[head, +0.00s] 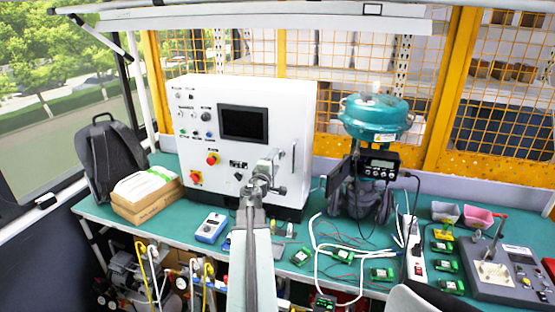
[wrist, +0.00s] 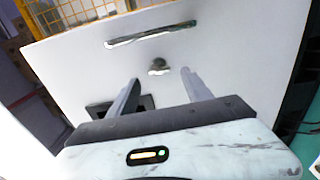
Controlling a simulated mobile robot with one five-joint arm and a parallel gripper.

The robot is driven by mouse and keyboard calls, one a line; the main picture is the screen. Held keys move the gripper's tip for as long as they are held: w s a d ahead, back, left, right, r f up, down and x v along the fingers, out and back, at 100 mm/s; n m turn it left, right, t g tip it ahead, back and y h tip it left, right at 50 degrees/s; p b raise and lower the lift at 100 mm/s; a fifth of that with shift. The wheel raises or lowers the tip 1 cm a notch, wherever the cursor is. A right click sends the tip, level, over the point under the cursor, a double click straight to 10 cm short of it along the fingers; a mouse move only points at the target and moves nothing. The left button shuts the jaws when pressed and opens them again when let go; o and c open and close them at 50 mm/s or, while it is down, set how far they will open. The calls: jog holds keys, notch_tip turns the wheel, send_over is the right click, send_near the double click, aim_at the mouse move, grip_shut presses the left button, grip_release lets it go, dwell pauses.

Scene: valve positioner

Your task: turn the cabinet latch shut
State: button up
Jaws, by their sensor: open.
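The white cabinet (head: 215,115) stands on the bench, its front facing me. In the wrist view, a small metal latch knob (wrist: 158,67) sits on the white panel, below a long metal handle bar (wrist: 150,35). The handle also shows at the right of the cabinet front in the head view (head: 294,156). My gripper (wrist: 158,75) is open and empty. Its two fingers point toward the panel, with the knob seen between and just beyond their tips. In the head view my gripper (head: 270,170) is in front of the cabinet's lower right. Whether the fingers touch anything cannot be told.
A dark screen (head: 243,123) and red buttons (head: 212,159) are on the cabinet front. A teal valve actuator (head: 375,117) stands to the right. Cables and several green boards (head: 382,274) cover the bench's right. A blue meter (head: 211,228) lies left of my arm.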

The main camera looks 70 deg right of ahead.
jog(key=a, duration=0.5)
jog(key=shift+s+a, duration=0.1)
jog(key=shift+s, duration=0.15)
